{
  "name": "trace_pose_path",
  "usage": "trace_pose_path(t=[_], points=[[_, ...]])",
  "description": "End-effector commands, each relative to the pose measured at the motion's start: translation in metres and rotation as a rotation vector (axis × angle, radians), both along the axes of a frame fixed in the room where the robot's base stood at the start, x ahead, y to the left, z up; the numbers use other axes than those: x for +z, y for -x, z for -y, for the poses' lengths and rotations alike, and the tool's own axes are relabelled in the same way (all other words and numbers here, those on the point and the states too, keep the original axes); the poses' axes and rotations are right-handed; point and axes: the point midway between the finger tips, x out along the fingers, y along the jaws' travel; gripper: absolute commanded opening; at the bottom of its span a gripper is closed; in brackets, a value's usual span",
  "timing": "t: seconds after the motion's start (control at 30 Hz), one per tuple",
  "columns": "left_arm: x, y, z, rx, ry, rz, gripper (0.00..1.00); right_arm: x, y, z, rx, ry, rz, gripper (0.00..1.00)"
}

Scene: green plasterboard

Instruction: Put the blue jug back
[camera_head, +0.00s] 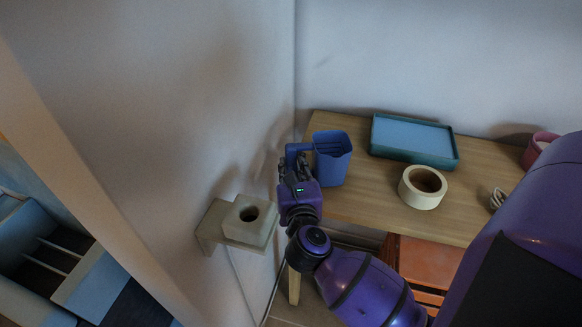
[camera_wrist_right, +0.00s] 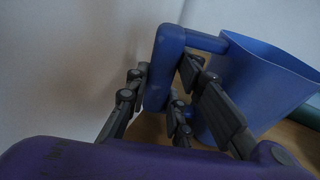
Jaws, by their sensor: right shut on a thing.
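The blue jug (camera_head: 333,160) is upright at the left end of the wooden table (camera_head: 380,205), near the wall corner. Its handle points left, toward my right gripper (camera_head: 293,168). In the right wrist view the fingers of my right gripper (camera_wrist_right: 165,105) are shut around the handle, and the jug's body (camera_wrist_right: 255,80) is to the right of them. I cannot tell whether the jug's base touches the table. My left gripper is not in view.
A teal tray (camera_head: 414,140), a cream ring-shaped roll (camera_head: 422,187) and a pink pot (camera_head: 538,148) stand right of the jug. A small wall shelf (camera_head: 212,228) holds a cream block with a hole (camera_head: 249,219). An orange-brown chair (camera_head: 425,266) is under the table.

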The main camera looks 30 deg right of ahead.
Motion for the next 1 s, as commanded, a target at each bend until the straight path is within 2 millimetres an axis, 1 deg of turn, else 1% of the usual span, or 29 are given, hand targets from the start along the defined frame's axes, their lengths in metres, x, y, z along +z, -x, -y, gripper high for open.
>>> trace_pose_path(t=[0.23, 0.37, 0.4, 0.53, 0.8, 0.9, 1.0], points=[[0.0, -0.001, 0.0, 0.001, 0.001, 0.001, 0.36, 0.003, -0.001, 0.0, 0.001, 0.003, 0.005, 0.0], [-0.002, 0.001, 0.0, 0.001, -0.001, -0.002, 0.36, -0.001, 0.0, 0.0, 0.0, 0.003, 0.004, 0.0], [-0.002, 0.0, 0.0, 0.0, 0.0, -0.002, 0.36, -0.003, 0.0, 0.0, -0.001, -0.001, 0.0, 0.24], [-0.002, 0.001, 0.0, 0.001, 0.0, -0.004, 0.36, -0.003, 0.0, 0.0, -0.001, 0.0, 0.001, 0.4], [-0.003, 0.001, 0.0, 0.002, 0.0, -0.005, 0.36, -0.003, 0.0, 0.0, -0.001, 0.001, 0.001, 0.4], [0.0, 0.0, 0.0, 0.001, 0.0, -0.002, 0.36, 0.003, 0.0, 0.0, 0.001, 0.001, 0.003, 0.4], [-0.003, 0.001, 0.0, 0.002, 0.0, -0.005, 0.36, 0.0, 0.012, -0.006, 0.001, -0.003, -0.002, 0.4]])
